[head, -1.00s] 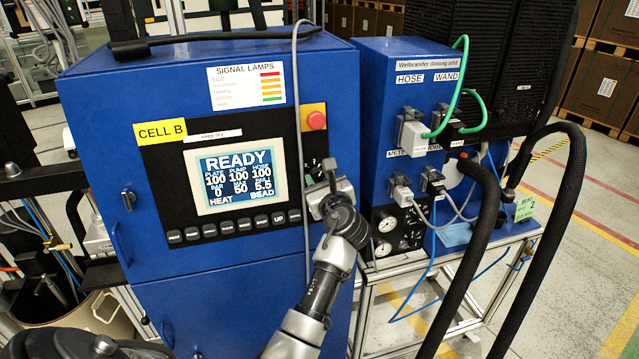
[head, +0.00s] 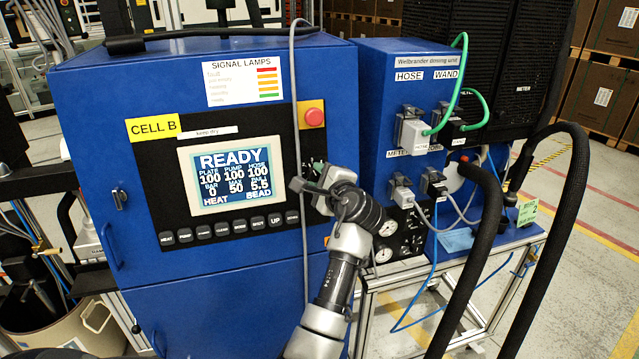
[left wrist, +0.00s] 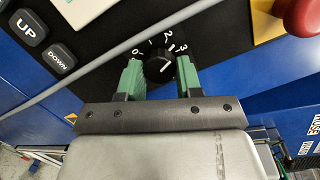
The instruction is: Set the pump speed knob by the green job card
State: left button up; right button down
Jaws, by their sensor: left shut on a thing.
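The pump speed knob (left wrist: 158,67) is a small black dial with a white line, on the black panel. The numerals 0 to 3 show around it; the line points to the upper right, roughly toward the 3. My left gripper (left wrist: 158,78) is shut on the knob, with a green-padded finger on each side. In the head view my left gripper (head: 318,186) is at the panel right of the screen and mostly hides the knob. The green job card (head: 527,212) stands at the right with a large 2; its smaller print is hard to read. My right gripper is out of view.
The blue cabinet's screen (head: 231,178) reads READY. A red stop button (head: 314,116) is above the knob, and a row of push buttons (head: 222,230) runs below the screen. A grey cable (head: 294,75) hangs down in front of the panel. Thick black hoses (head: 475,270) loop at right.

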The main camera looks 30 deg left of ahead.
pick_arm(q)
jog(key=shift+n+g+h+b, duration=0.3)
jog(key=shift+n+b, duration=0.3)
jog(key=shift+n, duration=1.5)
jog(key=o, duration=0.9)
jog(key=shift+r, duration=0.1)
